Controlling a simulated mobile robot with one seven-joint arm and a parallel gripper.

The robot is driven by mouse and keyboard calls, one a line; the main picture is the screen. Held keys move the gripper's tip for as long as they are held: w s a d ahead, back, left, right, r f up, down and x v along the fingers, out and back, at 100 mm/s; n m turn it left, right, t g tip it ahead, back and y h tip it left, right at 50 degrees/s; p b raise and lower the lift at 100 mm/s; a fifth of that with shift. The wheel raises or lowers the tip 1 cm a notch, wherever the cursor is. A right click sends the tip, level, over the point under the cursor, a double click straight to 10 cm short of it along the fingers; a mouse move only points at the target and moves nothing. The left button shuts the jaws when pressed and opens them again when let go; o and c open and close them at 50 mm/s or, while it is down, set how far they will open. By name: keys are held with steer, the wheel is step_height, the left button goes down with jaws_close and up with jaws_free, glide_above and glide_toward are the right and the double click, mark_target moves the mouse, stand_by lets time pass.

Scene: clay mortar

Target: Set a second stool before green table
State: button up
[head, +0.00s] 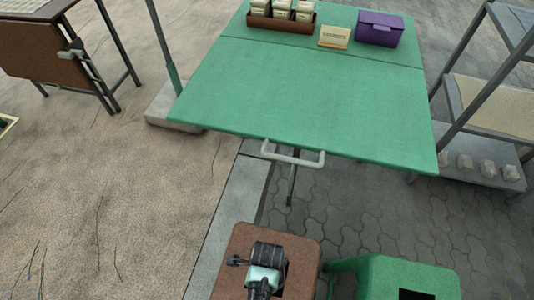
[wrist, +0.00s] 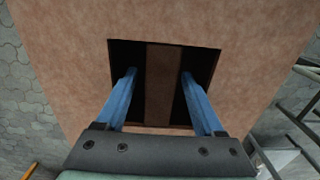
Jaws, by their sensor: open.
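The green table (head: 300,95) stands at the top middle of the head view, with a pale handle (head: 292,156) on its near edge. A brown stool (head: 298,247) is in front of it at the bottom, and a green stool (head: 378,272) stands to its right. My gripper (wrist: 158,74) is over the brown stool's seat. In the wrist view the brown seat (wrist: 60,50) has a dark opening with a brown bar (wrist: 158,85) across its middle. My two blue fingers are open, one on each side of the bar, with visible gaps. How deep the fingertips reach is unclear.
On the table are a brown box (head: 281,22) of cartons, a small sign (head: 334,37) and a purple box (head: 379,28). A grey shelf rack (head: 480,170) stands at right. A brown-sided table (head: 40,53) is at upper left. The ground at left is open.

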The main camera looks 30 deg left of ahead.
steer(key=shift+r, duration=0.1)
step_height(320, 180, up, 12)
steer(key=p, duration=0.5)
